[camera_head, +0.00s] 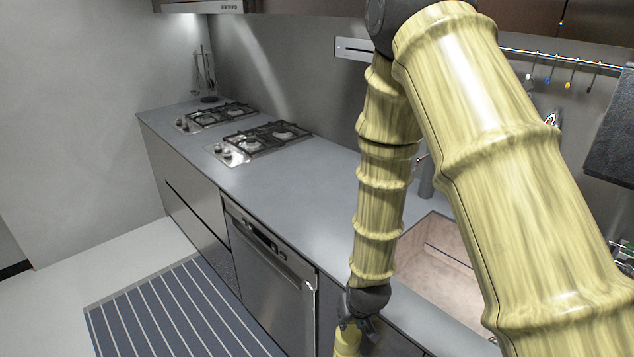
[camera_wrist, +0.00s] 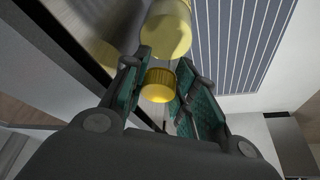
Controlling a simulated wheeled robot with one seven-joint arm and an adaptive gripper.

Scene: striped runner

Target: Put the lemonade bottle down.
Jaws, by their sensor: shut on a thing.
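In the wrist view a ribbed yellow cap (camera_wrist: 158,85) sits between the two green-padded fingers. A wider pale yellow part (camera_wrist: 168,30) shows beyond the fingertips, cut off at the top edge. The bottle's base and whatever lies under it are hidden.
The grey counter (camera_head: 300,170) has a clear stretch between the hob (camera_head: 262,140) and the sink (camera_head: 440,262). A dishwasher (camera_head: 268,275) is below. A blue striped runner (camera_head: 180,315) lies on the floor and shows in the wrist view (camera_wrist: 240,45).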

